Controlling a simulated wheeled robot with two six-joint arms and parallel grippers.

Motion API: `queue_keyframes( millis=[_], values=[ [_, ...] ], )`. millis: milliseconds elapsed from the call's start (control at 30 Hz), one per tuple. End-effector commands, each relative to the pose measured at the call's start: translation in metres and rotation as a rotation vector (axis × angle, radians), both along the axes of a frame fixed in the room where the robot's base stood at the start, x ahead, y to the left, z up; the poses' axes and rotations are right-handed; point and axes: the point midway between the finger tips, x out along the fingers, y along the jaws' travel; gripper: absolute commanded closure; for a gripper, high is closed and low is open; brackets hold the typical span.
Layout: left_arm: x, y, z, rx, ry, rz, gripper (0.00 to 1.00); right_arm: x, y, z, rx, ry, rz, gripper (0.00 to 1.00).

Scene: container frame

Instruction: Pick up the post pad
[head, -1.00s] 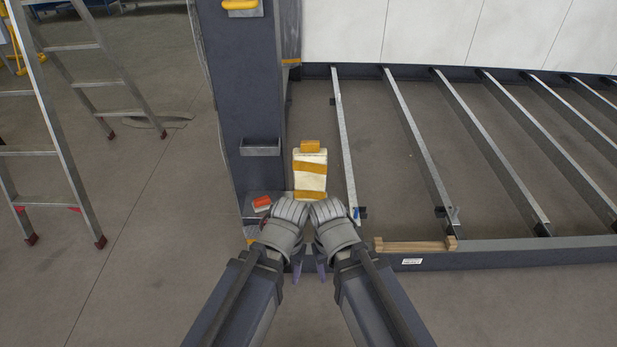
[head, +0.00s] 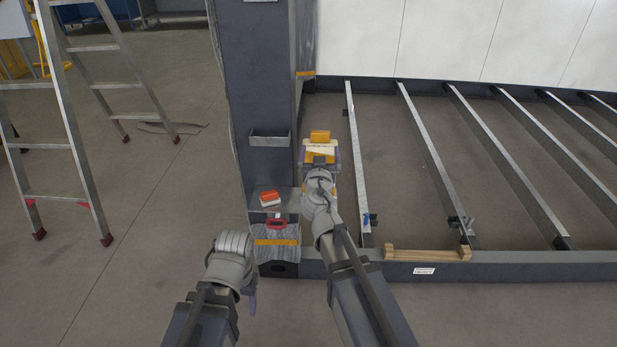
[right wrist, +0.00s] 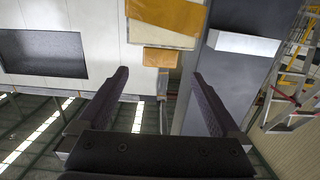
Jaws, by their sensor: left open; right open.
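I take the post pad (head: 318,148) to be the white, orange-banded pad beside the dark post; the right arm hides its lower part in the head view. In the right wrist view, the pad (right wrist: 170,15) is cut off by the top edge, beyond the fingertips, with an orange block (right wrist: 160,57) below it. My right gripper (head: 320,157) is in front of the pad, its open fingers (right wrist: 158,77) pointing at it with nothing between them. My left gripper (head: 250,297) hangs low, left of the right arm, with no object visible in it; its fingers are partly hidden.
The dark post (head: 255,90) stands left of the pad. A red-and-white item (head: 270,198) and a grey wrapped piece with an orange band (head: 277,250) are at its foot. Metal crossbars (head: 430,150) lie to the right. A ladder (head: 75,120) stands left.

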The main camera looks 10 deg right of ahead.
Motion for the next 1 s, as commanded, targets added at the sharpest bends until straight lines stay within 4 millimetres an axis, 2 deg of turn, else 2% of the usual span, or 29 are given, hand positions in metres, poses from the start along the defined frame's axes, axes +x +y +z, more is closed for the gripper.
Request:
queue_keyframes(
  millis=[133, 333, 567, 833, 1000],
  values=[
    [0.000, 0.000, 0.000, 0.000, 0.000, 0.000, 0.39, 0.006, -0.001, 0.000, 0.000, 0.000, -0.001, 0.00],
    [0.000, 0.000, -0.001, 0.000, 0.000, 0.000, 0.39, 0.026, -0.007, -0.001, 0.000, 0.001, -0.002, 0.00],
    [0.000, 0.000, 0.000, 0.000, 0.000, 0.000, 0.39, 0.031, -0.009, 0.000, 0.000, 0.001, -0.002, 0.00],
    [0.000, 0.000, 0.001, 0.000, 0.000, 0.000, 0.39, 0.068, -0.017, 0.001, 0.000, 0.001, -0.002, 0.00],
    [0.000, 0.000, 0.001, 0.000, 0.000, 0.000, 0.39, 0.077, -0.020, 0.000, 0.000, 0.001, -0.002, 0.00]
  ],
)
